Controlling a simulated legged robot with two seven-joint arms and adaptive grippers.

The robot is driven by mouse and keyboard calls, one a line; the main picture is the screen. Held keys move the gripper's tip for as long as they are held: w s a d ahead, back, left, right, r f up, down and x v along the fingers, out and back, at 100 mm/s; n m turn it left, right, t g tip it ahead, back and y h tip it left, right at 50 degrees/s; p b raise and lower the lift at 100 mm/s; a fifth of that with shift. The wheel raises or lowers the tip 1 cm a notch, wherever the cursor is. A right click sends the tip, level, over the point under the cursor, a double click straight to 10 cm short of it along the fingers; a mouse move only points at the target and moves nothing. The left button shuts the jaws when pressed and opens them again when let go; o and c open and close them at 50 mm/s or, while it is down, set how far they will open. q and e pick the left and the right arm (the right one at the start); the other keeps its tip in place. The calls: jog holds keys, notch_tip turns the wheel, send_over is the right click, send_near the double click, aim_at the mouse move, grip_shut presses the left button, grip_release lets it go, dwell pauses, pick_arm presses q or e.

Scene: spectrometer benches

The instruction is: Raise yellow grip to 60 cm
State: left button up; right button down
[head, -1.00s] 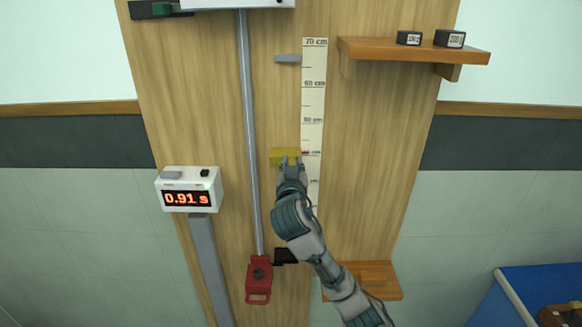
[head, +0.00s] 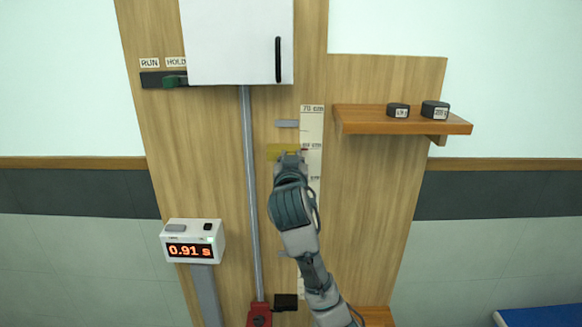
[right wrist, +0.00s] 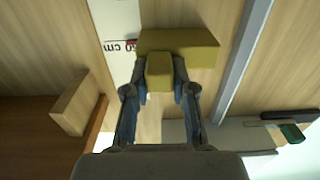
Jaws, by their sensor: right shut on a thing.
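The yellow grip (head: 284,152) is a yellow block in front of the wooden board, at the left edge of the white cm scale (head: 312,124). My right gripper (head: 290,155) is shut on it from below in the head view and partly hides it. In the right wrist view, the yellow grip (right wrist: 196,47) has a knob between the fingertips of my right gripper (right wrist: 161,80). A small red mark beside the block lies next to the upside-down "60 cm" label on the scale (right wrist: 118,28). My forearm hides the lower scale. My left gripper is not in view.
A grey stop (head: 287,124) sits above the yellow grip. A metal rod (head: 250,185) runs down to a red part (head: 259,315). A timer (head: 193,241) reads 0.91 s. A white box (head: 235,42) is above. A shelf (head: 400,122) at right holds two dark weights.

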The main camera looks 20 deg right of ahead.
jog(key=shift+f, duration=0.1)
jog(key=c, duration=1.2)
grip_release()
jog(key=shift+o, duration=1.2)
jog(key=shift+w, duration=0.2)
jog(key=shift+s+a, duration=0.15)
jog(key=shift+s, duration=0.15)
jog(key=v, duration=1.1)
jog(key=shift+s+a, duration=0.1)
jog(key=shift+a, duration=0.05)
